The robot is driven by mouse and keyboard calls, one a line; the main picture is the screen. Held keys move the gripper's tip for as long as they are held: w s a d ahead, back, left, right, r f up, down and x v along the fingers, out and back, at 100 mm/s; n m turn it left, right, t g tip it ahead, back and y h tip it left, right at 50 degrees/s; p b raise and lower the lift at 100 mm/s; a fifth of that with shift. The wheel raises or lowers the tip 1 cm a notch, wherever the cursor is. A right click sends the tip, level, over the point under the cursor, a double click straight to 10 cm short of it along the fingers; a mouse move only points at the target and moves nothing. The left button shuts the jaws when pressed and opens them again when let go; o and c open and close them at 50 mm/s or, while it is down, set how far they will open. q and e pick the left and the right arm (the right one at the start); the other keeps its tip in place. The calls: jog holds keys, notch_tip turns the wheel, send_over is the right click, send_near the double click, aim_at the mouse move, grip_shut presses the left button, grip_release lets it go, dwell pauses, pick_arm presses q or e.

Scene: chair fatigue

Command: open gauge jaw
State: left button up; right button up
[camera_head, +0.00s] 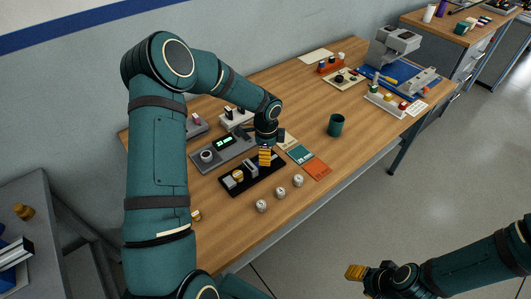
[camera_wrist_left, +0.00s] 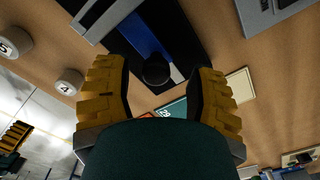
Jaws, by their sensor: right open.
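A black gauge fixture (camera_head: 229,189) lies on the wooden table with upright grey jaw blocks (camera_head: 251,168) and a brass-coloured part at its left. My left gripper (camera_head: 265,156) is over its right end, pointing down. In the left wrist view, the yellow fingers of the left gripper (camera_wrist_left: 158,88) are apart. A round black knob (camera_wrist_left: 155,69) shows between them, beside a blue strip (camera_wrist_left: 143,32) on the black base (camera_wrist_left: 185,25). I cannot tell whether the fingers touch the knob. My right gripper (camera_head: 360,273) is open, off the table at the lower right.
A grey box with a green display (camera_head: 223,142) stands behind the fixture. Several round numbered pieces (camera_head: 281,194) are in front. Teal (camera_head: 299,154) and orange (camera_head: 317,169) cards lie to the right, with a green cup (camera_head: 336,125) beyond. A grey machine (camera_head: 393,45) stands at the far end.

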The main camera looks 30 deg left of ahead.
pick_arm(q)
jog(key=shift+s, duration=0.1)
notch_tip(320, 180, up, 12)
dwell(0.5)
dwell(0.5)
